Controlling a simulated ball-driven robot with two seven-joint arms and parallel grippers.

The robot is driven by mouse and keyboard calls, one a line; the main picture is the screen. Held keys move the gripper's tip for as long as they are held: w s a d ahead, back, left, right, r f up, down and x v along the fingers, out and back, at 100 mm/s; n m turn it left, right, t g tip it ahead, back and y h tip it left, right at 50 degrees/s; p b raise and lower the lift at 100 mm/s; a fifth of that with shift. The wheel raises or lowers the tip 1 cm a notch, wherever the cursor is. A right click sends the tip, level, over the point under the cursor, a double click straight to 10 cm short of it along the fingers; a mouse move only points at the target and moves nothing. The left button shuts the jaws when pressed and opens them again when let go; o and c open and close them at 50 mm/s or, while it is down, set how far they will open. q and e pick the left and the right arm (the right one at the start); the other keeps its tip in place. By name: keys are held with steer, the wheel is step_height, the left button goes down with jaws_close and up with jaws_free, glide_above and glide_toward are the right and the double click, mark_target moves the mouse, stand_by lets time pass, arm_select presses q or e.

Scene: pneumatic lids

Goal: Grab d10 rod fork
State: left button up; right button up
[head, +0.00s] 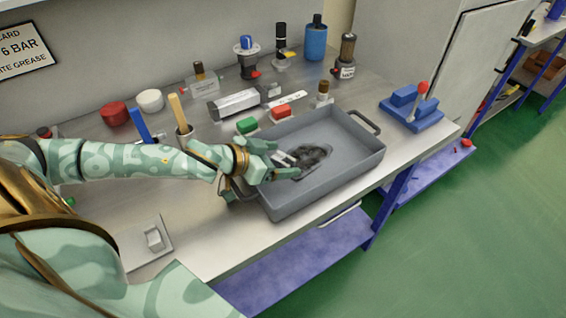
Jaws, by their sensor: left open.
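My left gripper (281,160) is open over the left part of the grey tray (345,148), with its fingers pointing right. A small silvery piece (285,157), perhaps the rod fork, shows between and just beyond the fingertips; I cannot tell whether the fingers touch it. It lies next to a dark patch (308,158), a rag or oily spot, on the tray floor. The gripper hides part of the piece. My right gripper is not in view.
A cup with a wooden-handled tool (178,112) is behind my left arm. A blue fixture (412,108) stands to the right. A small grey block (153,238) sits on a plate at the front left.

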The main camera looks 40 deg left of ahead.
arm_select(q)
steer(key=c, duration=1.1)
steer(key=shift+r, duration=0.1)
